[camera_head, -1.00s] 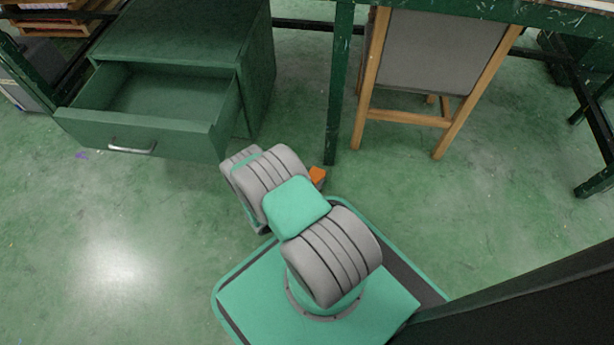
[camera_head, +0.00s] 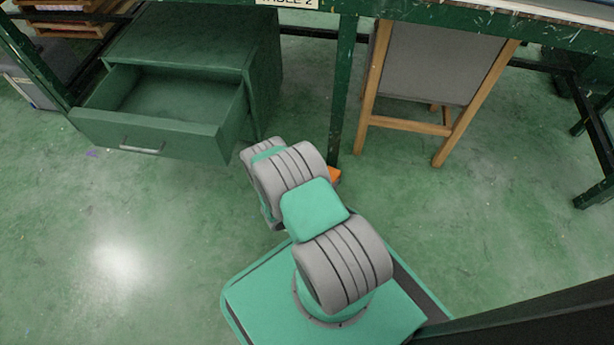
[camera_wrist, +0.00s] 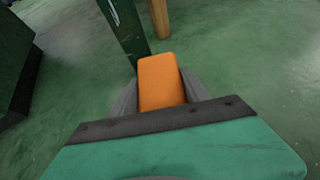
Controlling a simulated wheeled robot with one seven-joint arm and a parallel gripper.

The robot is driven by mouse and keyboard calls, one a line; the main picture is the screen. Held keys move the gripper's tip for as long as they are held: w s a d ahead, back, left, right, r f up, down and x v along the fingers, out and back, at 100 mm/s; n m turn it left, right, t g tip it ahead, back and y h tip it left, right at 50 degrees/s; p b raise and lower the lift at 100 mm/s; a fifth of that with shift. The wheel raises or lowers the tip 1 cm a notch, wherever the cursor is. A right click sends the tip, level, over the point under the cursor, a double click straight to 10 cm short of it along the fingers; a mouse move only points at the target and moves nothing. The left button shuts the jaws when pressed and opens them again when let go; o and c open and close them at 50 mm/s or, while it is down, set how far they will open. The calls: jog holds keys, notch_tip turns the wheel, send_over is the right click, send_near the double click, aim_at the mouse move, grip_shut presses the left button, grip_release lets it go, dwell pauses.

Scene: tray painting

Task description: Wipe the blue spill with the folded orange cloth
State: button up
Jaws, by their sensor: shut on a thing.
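The folded orange cloth (camera_wrist: 161,84) is in my gripper (camera_wrist: 163,88), in the wrist view. The grey fingers sit on both sides of it and are shut on it. In the head view a small orange piece of the cloth (camera_head: 335,174) shows behind my arm, close to a green table leg. My gripper itself is hidden behind my arm there. The blue spill is not seen clearly in either view; only a tiny blue-purple mark (camera_head: 92,153) shows on the floor at the left, and I cannot tell what it is.
A green cabinet (camera_head: 190,45) with its drawer (camera_head: 140,138) pulled open stands at the left. A green table leg (camera_head: 343,95) and a wooden easel (camera_head: 440,90) stand ahead. The table edge (camera_head: 450,14) runs along the top.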

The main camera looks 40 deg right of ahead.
jog(key=shift+r+p, duration=0.9)
jog(key=shift+r, duration=0.85)
